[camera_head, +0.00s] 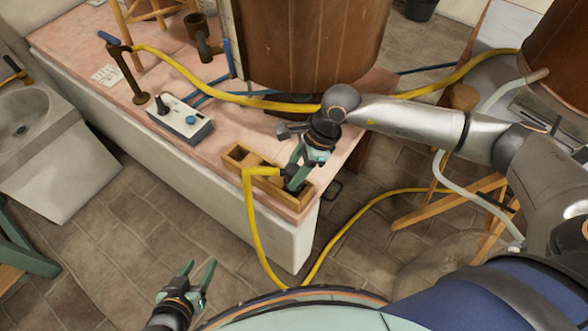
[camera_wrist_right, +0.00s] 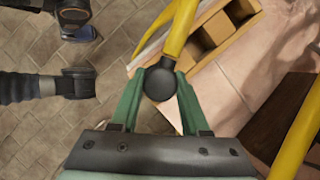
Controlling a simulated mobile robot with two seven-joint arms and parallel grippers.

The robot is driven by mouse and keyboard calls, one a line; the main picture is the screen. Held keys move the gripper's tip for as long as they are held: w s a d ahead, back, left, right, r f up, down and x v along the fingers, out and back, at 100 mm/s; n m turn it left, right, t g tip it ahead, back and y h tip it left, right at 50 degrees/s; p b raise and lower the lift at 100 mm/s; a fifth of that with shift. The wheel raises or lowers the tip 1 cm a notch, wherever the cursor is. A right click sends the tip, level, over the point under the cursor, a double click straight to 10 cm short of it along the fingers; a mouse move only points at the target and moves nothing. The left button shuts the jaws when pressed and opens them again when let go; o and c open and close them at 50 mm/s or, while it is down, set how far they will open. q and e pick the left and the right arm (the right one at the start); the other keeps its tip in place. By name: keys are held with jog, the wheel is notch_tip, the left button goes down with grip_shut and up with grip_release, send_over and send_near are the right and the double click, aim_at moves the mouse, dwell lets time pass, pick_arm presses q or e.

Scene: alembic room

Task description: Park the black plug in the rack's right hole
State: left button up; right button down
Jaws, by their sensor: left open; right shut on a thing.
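My right gripper (camera_head: 296,179) is shut on the black plug (camera_wrist_right: 160,83) at the end of a yellow hose (camera_wrist_right: 180,30). In the right wrist view the round black end sits between the green fingertips. In the head view the fingers mostly hide the plug, and the hose (camera_head: 249,215) bends down over the table edge. The wooden rack (camera_head: 285,203) lies on the pink table's corner, below the gripper; its open compartments also show in the right wrist view (camera_wrist_right: 226,48). The plug appears outside these holes. My left gripper (camera_head: 197,278) is open and empty, over the floor.
A large wooden barrel (camera_head: 300,45) stands behind. Another yellow hose (camera_head: 225,94) crosses the table. A sink (camera_head: 35,120) is at far left.

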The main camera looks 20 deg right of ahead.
jog(key=shift+f+b, duration=1.05)
dwell(1.4)
jog(key=shift+f+b, duration=0.4)
jog(key=shift+b, duration=0.1)
dwell(1.3)
jog(key=shift+c, duration=1.6)
grip_release()
jog(key=shift+r, duration=0.1)
jog(key=shift+r+p, duration=0.7)
jog(key=shift+r, duration=0.15)
jog(key=shift+r+p, duration=1.65)
jog(key=shift+r, duration=0.95)
